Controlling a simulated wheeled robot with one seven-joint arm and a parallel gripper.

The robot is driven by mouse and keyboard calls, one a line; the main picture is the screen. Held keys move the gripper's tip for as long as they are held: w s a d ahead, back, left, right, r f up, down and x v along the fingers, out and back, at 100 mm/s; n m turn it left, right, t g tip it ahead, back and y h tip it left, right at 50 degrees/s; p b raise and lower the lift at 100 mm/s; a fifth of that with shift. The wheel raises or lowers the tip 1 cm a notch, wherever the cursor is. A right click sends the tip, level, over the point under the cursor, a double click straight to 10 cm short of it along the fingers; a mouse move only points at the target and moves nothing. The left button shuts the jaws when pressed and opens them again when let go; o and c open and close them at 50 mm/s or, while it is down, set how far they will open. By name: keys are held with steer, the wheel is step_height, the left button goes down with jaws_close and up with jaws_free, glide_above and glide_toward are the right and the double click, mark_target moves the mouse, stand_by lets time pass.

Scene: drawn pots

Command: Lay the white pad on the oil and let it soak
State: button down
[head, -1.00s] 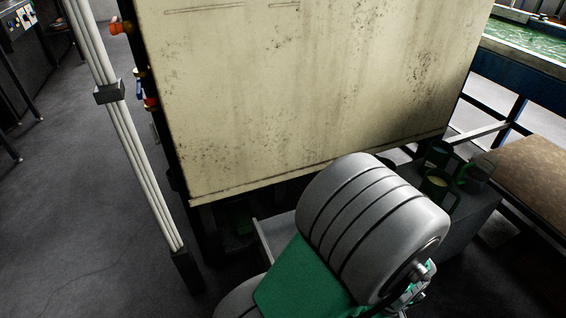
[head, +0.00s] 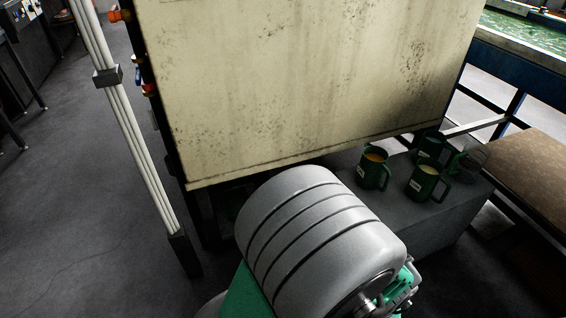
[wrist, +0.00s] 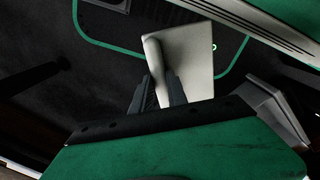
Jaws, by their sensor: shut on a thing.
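In the wrist view my gripper (wrist: 159,84) is shut on the white pad (wrist: 196,62). The pad looks pale grey and squarish, with a rounded raised part between the two dark fingers. A dark surface with a green border (wrist: 110,46) lies beyond the pad. I cannot tell how high the pad is above it or whether they touch. I cannot make out the oil in either view. In the head view my own arm hides the fingers and the pad.
Green mugs (head: 425,182) stand on a grey block (head: 440,220) at the right, one with orange liquid. A large stained cream panel (head: 310,90) fills the middle. White pipes (head: 125,120) rise at the left.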

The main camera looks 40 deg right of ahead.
steer(key=w+d+r+m, duration=0.25)
steer(key=d+r, duration=0.25)
steer(key=r, duration=0.3)
steer(key=w+d+r+m, duration=0.1)
steer(key=d+r+m, duration=0.35)
steer(key=r, duration=0.25)
steer(key=w+d+r+n, duration=0.1)
steer(key=w+r+n, duration=0.4)
steer(key=w, duration=0.5)
steer(key=w+d+r+n, duration=0.2)
steer(key=w+r, duration=0.4)
steer(key=w, duration=0.5)
steer(key=w+a+r+n, duration=0.45)
steer(key=w+a, duration=0.45)
steer(key=w, duration=0.4)
steer(key=w+a+n, duration=0.4)
steer(key=a, duration=0.8)
steer(key=w+a+n, duration=0.3)
steer(key=a, duration=0.8)
step_height(320, 180, up, 18)
steer(key=s+p, duration=0.2)
steer(key=p, duration=2.4)
steer(key=shift+f+p, duration=0.15)
steer(key=shift+p, duration=0.15)
